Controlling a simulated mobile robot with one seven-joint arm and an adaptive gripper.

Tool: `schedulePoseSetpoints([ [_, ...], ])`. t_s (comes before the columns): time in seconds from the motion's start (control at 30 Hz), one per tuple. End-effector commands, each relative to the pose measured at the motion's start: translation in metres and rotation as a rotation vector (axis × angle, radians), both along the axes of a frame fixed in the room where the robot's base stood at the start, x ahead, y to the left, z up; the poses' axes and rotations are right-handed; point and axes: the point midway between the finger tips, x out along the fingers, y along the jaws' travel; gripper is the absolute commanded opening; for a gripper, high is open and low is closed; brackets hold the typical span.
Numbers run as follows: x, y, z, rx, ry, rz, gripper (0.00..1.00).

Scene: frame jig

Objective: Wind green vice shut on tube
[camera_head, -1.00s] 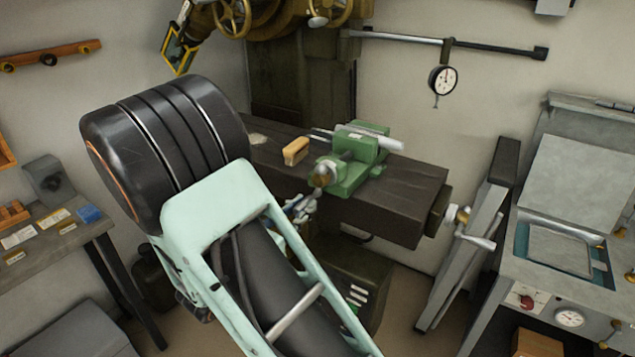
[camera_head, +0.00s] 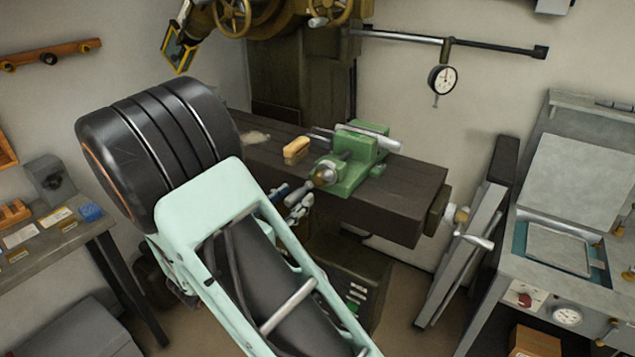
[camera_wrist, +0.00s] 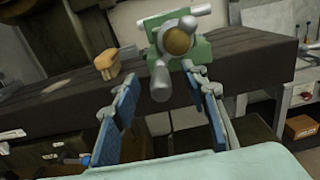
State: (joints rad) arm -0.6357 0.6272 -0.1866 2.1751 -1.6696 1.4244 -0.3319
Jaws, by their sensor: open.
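The green vice (camera_head: 352,174) is fixed on the dark bench, and it also shows in the wrist view (camera_wrist: 201,50). A pale grey tube (camera_head: 368,137) lies across the top of its jaws; I cannot tell how tightly it sits. The brass-coloured screw end (camera_wrist: 179,41) faces my wrist camera, with a grey handle (camera_wrist: 160,80) pointing down from it. My gripper (camera_wrist: 167,112) is open, its blue-padded fingers on either side of and below the handle's lower end. In the head view my gripper (camera_head: 288,200) is just in front of the bench, partly hidden by my arm.
A wooden-handled brush or block (camera_head: 297,150) lies on the bench (camera_head: 408,190) left of the vice. A crank handle (camera_head: 474,239) sticks out at the bench's right end. A machine with a dial (camera_head: 567,316) stands at the right.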

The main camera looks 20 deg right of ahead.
Motion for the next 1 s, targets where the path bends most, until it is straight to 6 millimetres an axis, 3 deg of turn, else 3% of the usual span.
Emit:
schedulePoseSetpoints([
  [0.27, -0.001, 0.001, 0.0, 0.0, 0.001, 0.0, 0.41],
  [0.7, -0.036, 0.05, 0.0, 0.001, 0.002, 0.003, 0.41],
  [1.0, -0.045, 0.061, -0.001, 0.0, 0.001, -0.001, 0.41],
])
